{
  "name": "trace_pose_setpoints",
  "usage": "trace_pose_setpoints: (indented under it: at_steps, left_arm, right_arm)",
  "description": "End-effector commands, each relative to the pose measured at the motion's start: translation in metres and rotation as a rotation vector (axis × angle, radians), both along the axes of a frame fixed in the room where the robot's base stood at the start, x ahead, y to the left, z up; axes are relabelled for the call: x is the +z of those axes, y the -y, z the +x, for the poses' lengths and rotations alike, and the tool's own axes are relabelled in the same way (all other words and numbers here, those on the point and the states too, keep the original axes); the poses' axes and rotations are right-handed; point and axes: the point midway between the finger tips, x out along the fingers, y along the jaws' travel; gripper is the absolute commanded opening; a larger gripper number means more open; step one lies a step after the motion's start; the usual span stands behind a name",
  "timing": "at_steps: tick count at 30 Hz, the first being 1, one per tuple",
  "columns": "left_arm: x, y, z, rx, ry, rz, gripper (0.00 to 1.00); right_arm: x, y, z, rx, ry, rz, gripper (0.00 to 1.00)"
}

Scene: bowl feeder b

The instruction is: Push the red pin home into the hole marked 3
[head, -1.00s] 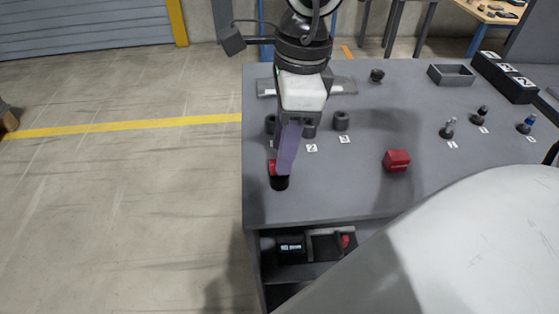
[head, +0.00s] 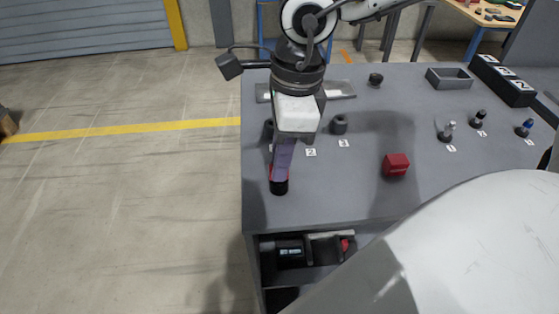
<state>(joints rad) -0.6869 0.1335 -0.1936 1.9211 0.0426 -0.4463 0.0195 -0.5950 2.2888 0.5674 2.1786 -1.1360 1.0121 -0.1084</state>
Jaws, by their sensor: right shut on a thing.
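My right gripper (head: 281,168) comes down from the top and is shut on a red thing with a black lower end (head: 279,187), probably the red pin. The fingers hide most of its red part. It is over the front left of the table; I cannot tell whether it touches the top. The dark grey round socket behind tag 3 (head: 340,124) stands behind and to the right of the gripper, apart from it. Its hole is too small to see into. My left gripper is not in view.
Two more dark sockets (head: 269,129) are partly hidden by my right gripper. A red block (head: 396,165) lies right of centre on the grey table (head: 340,195). Several small pins, one blue-topped (head: 525,128), stand at the right. A grey tray (head: 449,78) is at the back.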

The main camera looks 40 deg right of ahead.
Motion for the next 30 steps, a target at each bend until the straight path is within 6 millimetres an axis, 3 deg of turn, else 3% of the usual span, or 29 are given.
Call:
trace_pose_setpoints:
  at_steps: [5,11,24,30]
  left_arm:
    - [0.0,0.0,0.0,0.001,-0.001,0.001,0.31]
    - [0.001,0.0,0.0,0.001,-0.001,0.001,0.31]
    - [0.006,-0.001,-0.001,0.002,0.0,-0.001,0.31]
    - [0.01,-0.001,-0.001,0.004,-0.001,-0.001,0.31]
  right_arm:
    - [0.013,0.0,0.002,-0.002,0.005,0.001,0.0]
    - [0.051,0.0,0.002,-0.002,0.01,0.0,0.0]
    - [0.198,0.0,0.002,-0.002,0.007,-0.001,0.0]
    - [0.247,0.0,0.001,-0.001,0.004,-0.001,0.0]
